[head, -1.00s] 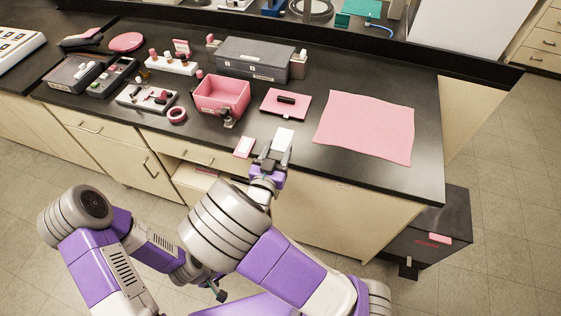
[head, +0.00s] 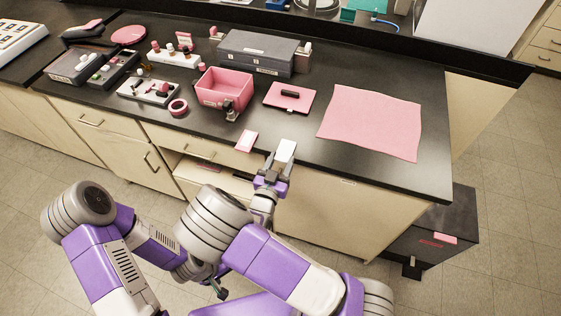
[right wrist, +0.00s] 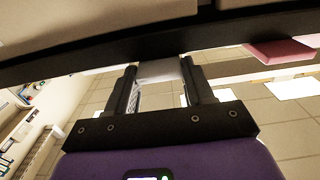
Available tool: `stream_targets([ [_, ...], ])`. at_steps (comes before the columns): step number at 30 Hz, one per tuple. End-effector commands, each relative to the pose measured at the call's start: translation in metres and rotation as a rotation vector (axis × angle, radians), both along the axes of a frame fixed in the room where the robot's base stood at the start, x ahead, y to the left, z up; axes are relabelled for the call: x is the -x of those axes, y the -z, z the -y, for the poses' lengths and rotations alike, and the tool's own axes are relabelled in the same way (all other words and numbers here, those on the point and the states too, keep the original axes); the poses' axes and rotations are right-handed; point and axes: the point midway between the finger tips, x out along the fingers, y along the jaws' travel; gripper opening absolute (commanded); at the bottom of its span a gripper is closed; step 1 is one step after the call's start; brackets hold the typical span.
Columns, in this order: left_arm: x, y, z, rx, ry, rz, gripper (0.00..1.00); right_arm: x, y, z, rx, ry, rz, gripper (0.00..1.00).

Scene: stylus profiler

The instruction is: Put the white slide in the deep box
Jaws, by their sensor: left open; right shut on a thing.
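The white slide (head: 286,151) is between the fingers of my right gripper (head: 277,170), at the front edge of the dark bench. In the right wrist view the shut fingers (right wrist: 162,88) hold the slide (right wrist: 160,71) by its sides. I cannot tell how far it is from the bench edge. The deep box is likely the open pink box (head: 222,92), which stands behind and left of the slide; I see no slide in it. My left gripper (head: 219,290) is low in front of the bench, small and partly hidden, open and away from the objects.
A pink lid (head: 289,97) with a dark handle lies right of the pink box, then a pink cloth (head: 372,120). A closed grey case (head: 255,52) stands behind.

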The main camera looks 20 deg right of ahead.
Motion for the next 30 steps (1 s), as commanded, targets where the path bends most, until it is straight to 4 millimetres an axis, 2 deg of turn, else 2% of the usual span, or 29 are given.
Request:
stream_targets([
  [1,0.000,0.003,0.000,0.000,0.000,0.000,0.99,0.000,0.003,0.000,0.000,0.000,0.000,0.00],
  [2,0.000,0.002,0.000,0.000,0.000,0.000,0.99,0.000,0.002,0.000,0.000,0.000,0.000,0.57],
  [6,0.000,0.001,0.000,0.000,0.000,0.000,0.99,0.000,0.002,0.000,0.000,0.000,0.000,0.78],
  [17,0.000,-0.002,0.000,0.000,0.000,0.000,0.99,0.001,0.001,-0.001,0.000,-0.001,-0.001,0.78],
  [27,0.000,-0.008,0.000,0.000,0.000,0.000,0.99,0.042,-0.005,-0.039,-0.001,-0.004,-0.002,0.78],
  [30,0.000,-0.009,0.000,0.000,0.000,0.000,0.99,0.051,-0.005,-0.045,0.000,-0.002,-0.001,0.78],
])
